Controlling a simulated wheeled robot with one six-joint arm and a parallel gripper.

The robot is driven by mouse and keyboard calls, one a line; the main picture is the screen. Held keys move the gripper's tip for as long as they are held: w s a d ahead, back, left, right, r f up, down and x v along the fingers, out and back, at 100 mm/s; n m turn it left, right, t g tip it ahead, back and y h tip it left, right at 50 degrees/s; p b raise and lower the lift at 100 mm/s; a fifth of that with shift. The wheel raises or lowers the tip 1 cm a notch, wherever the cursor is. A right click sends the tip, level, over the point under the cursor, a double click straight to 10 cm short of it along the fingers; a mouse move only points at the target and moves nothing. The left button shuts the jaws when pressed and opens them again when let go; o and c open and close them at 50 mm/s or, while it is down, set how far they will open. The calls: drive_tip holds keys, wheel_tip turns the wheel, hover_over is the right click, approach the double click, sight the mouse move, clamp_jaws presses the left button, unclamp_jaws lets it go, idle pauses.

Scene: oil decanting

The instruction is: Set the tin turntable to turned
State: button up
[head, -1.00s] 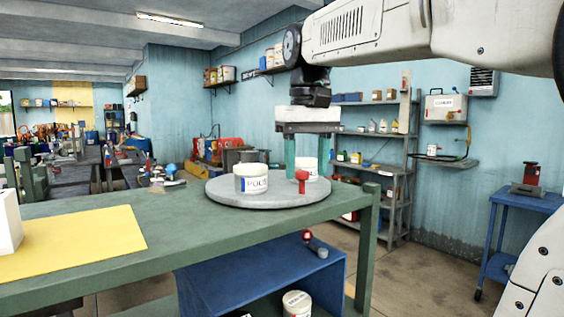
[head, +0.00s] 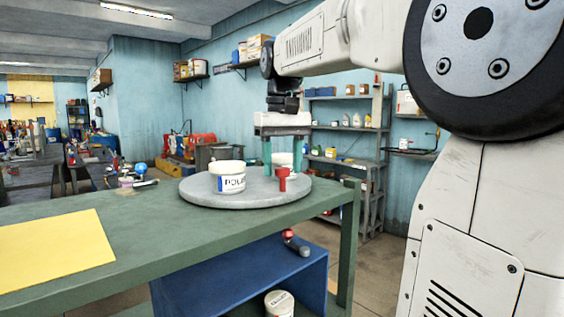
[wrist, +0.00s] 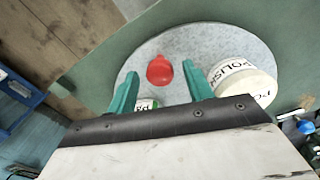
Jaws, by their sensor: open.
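The tin turntable (head: 245,194) is a round grey disc on the green bench. It also shows in the wrist view (wrist: 190,43). A white POLISH tin (head: 228,178) stands on its near left part, and a second white tin (head: 284,160) stands behind, partly hidden by my gripper. A red knob on a post (head: 283,174) stands at the right of the disc; it shows from above in the wrist view (wrist: 160,71). My gripper (head: 283,170) points down over the disc, its teal fingers open. In the wrist view the red knob lies ahead of and between the fingertips, with no visible contact.
A yellow mat (head: 55,252) lies on the bench (head: 140,225) at left, with clear bench between it and the disc. A blue open box (head: 230,280) and a tin (head: 279,303) sit below the bench top. Shelves (head: 345,130) stand behind.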

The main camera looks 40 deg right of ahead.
clamp_jaws()
drive_tip(key=shift+d, duration=0.2)
